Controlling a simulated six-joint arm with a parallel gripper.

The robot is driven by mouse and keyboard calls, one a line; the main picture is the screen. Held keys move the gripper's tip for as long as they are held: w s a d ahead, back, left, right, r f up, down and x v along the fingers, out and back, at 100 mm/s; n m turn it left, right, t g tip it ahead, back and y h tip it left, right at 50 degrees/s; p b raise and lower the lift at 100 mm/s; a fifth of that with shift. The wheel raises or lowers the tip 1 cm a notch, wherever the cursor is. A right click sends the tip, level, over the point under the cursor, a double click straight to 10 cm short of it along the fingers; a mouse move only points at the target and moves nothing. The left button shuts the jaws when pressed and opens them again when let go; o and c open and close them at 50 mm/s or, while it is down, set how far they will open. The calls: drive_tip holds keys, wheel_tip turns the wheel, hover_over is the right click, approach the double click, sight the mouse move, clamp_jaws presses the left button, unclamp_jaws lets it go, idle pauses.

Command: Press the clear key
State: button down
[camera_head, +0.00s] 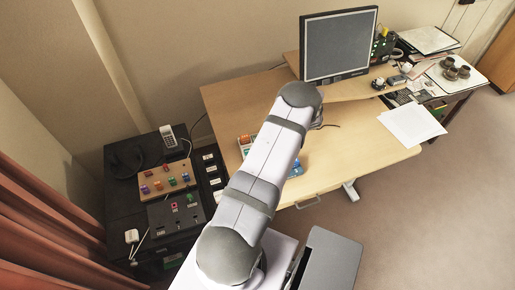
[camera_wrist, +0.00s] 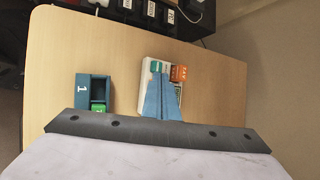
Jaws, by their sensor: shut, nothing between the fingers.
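A white key device (camera_wrist: 147,66) with orange keys (camera_wrist: 179,73) and some green ones lies on the wooden desk in the wrist view. No key label is readable, so I cannot tell which is the clear key. My gripper (camera_wrist: 161,82) shows as blue fingers, shut and empty, over the middle of the device and hiding part of it. I cannot tell whether the tips touch it. In the head view the device (camera_head: 244,143) shows partly at the left of my arm, which hides my gripper.
A blue box marked 1 (camera_wrist: 83,90) with a green piece (camera_wrist: 98,108) stands left of the device in the wrist view. In the head view a monitor (camera_head: 340,46) stands behind, papers (camera_head: 408,124) lie right, and a dark cabinet (camera_head: 125,205) with control panels stands left.

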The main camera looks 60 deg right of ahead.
drive_tip(key=shift+m+t+h, duration=0.4)
drive_tip(key=shift+m+t, duration=0.1)
drive_tip(key=shift+t, duration=0.3)
drive_tip(key=w+d+r, duration=0.2)
drive_tip(key=d+r, duration=0.1)
drive_tip(key=shift+w, duration=0.25)
drive_tip(key=shift+a, duration=0.1)
wheel_tip(320, 180, down, 7)
drive_tip(key=b, duration=0.5)
drive_tip(key=shift+f, duration=0.2)
drive_tip(key=shift+f+b, duration=0.65)
drive_tip(key=shift+f, duration=0.05)
drive_tip(key=shift+f+b, duration=0.95)
drive_tip(key=shift+b, duration=0.3)
idle(1.6)
drive_tip(key=shift+r, duration=0.15)
drive_tip(key=shift+r+p, duration=0.55)
drive_tip(key=shift+r, duration=0.3)
